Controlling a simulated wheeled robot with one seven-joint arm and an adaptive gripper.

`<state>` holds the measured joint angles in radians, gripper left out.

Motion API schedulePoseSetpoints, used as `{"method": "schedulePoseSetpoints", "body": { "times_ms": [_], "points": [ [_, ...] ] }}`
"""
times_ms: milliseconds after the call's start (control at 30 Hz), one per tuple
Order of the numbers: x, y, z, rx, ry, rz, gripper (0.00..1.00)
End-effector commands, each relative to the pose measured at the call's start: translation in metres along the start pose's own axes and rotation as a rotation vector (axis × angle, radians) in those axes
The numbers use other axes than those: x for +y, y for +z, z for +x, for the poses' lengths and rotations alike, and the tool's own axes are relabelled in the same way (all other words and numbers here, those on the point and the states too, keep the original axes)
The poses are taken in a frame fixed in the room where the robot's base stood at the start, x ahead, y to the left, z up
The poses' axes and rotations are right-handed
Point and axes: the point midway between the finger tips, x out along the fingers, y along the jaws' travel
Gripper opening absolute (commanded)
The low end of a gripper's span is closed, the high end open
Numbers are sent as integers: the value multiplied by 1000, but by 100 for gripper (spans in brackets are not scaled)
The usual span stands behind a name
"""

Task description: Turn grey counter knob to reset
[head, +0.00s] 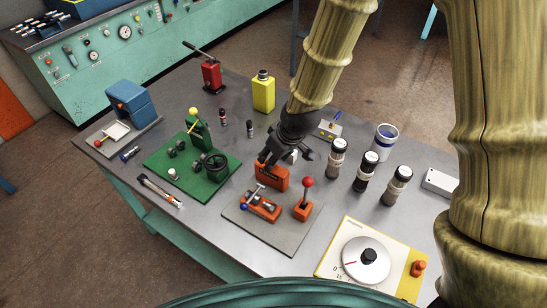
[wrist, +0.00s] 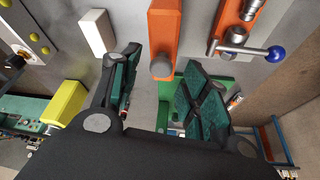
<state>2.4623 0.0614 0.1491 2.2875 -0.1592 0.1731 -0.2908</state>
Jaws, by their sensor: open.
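The orange counter (head: 273,177) stands at the back of a grey plate (head: 262,236) in the head view. It shows in the wrist view as an orange block (wrist: 164,28) with a round grey knob (wrist: 162,67) on its end. The knob is hidden in the head view. I cannot tell whether the fingertips reach as far as the knob.
A red-knobbed lever (head: 307,184) and an orange fixture with a blue-ended handle (head: 262,206) share the plate. Dark cylinders (head: 366,170) stand to the right, a green press base (head: 190,165) to the left. A white block (wrist: 97,33) is close beside one finger.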

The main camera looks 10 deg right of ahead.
Motion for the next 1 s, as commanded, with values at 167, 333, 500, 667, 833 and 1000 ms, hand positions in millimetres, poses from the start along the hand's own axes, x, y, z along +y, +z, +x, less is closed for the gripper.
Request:
{"method": "schedulePoseSetpoints", "body": {
  "times_ms": [167,333,500,667,833,1000],
  "points": [
    [0,-1,-23,2,1,0,46],
    [0,-1,-45,2,1,1,46],
    [1,0,-66,2,1,1,46],
    [1,-1,-84,2,1,1,46],
    [1,0,-97,2,1,1,46],
    [0,0,-103,0,0,1,46]
  ]
}}
